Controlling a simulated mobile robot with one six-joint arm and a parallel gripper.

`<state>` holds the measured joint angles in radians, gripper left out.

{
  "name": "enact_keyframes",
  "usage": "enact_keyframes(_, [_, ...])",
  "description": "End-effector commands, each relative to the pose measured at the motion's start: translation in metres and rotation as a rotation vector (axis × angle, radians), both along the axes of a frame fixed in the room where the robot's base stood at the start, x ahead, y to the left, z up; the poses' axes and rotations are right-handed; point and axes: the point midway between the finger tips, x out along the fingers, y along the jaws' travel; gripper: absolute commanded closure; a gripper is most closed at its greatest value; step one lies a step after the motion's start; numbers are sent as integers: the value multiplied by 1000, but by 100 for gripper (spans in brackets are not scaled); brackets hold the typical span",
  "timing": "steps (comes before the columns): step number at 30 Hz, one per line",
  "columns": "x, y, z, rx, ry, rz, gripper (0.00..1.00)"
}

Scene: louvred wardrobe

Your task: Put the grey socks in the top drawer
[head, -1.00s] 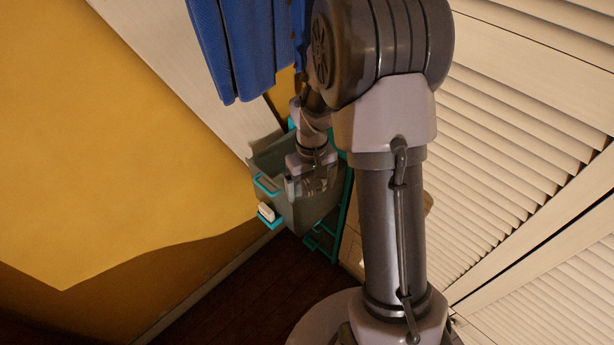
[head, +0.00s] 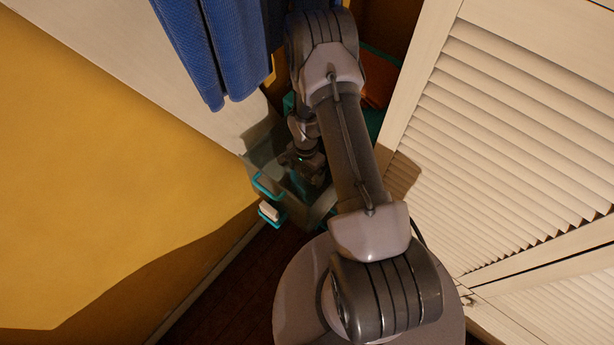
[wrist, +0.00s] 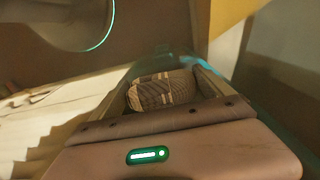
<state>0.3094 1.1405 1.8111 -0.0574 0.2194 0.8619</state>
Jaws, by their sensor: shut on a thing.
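The grey socks (wrist: 165,92) are a rolled, patterned grey and beige bundle in the middle of the wrist view. My gripper (wrist: 168,80) is shut on them, one finger on either side. In the head view my gripper (head: 308,172) points down at an open grey drawer (head: 290,205) with teal trim and a teal handle (head: 267,186). It overlaps the drawer's opening; its height against the rim is hard to tell. The socks are not distinguishable in the head view, and my arm hides much of the drawer.
Blue cloth (head: 215,50) hangs just above and left of the drawer. Louvred white doors (head: 520,130) stand to the right. A small white item (head: 269,211) sits at a teal bracket below the handle. An orange thing (head: 378,93) lies behind my arm. A yellow wall (head: 100,170) is left.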

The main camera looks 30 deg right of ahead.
Motion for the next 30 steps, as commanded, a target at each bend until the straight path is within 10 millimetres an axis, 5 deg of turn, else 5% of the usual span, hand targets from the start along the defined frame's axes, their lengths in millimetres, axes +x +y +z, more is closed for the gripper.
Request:
enact_keyframes(6, [0, 0, -38, 1, 1, 0, 49])
enact_keyframes(16, [0, 0, -40, 0, 0, 1, 49])
enact_keyframes(17, [0, 0, -39, 0, 0, 1, 4])
enact_keyframes(18, [0, 0, -38, 0, 0, 1, 0])
enact_keyframes(25, [0, 0, -35, 0, 0, 2, 0])
enact_keyframes(30, [1, 0, 3, -1, -3, 2, 0])
